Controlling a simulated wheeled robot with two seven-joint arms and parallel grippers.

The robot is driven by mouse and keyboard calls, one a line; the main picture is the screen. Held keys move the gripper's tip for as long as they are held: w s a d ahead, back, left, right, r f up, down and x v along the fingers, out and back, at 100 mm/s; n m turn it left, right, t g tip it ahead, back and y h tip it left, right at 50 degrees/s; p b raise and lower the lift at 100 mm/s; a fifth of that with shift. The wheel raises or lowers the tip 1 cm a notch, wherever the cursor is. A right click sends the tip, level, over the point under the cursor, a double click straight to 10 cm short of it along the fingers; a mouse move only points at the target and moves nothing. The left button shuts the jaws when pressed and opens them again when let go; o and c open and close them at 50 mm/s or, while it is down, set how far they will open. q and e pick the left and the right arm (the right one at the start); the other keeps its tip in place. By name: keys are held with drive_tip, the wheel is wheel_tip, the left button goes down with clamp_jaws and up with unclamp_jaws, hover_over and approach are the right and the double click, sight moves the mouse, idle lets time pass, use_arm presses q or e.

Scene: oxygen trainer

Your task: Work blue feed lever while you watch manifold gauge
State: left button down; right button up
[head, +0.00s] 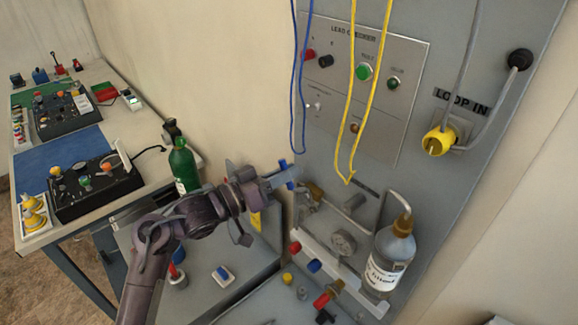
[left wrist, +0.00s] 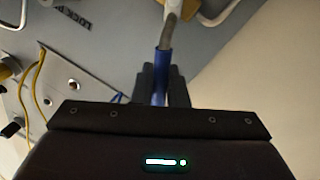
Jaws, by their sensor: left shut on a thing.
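The blue feed lever (head: 284,164) is on the grey panel, beside the brass fitting and pipes of the manifold. My left gripper (head: 284,178) reaches it from the left and is shut on it. In the left wrist view the blue lever (left wrist: 160,72) stands between the two dark fingers (left wrist: 161,88) of my left gripper, and a pale pipe end shows above it. The round manifold gauge (head: 343,243) is right of and below the gripper; its dial is too small to read. My right gripper is not in view.
A labelled clear bottle (head: 388,262) stands right of the gauge. Yellow cords (head: 352,110) and blue cords (head: 300,75) hang above the gripper. A green bottle (head: 184,168) stands left of my arm. A bench with control boxes (head: 92,187) is at the left.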

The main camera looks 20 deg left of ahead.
use_arm(q)
drive_tip(key=c, duration=1.5)
unclamp_jaws()
drive_tip(key=shift+s+a+f, duration=0.1)
drive_tip(key=shift+s+a, duration=0.1)
drive_tip(key=shift+a, duration=0.05)
drive_tip(key=b+v, duration=0.3)
drive_tip(key=v, duration=0.4)
drive_tip(key=shift+s, duration=0.15)
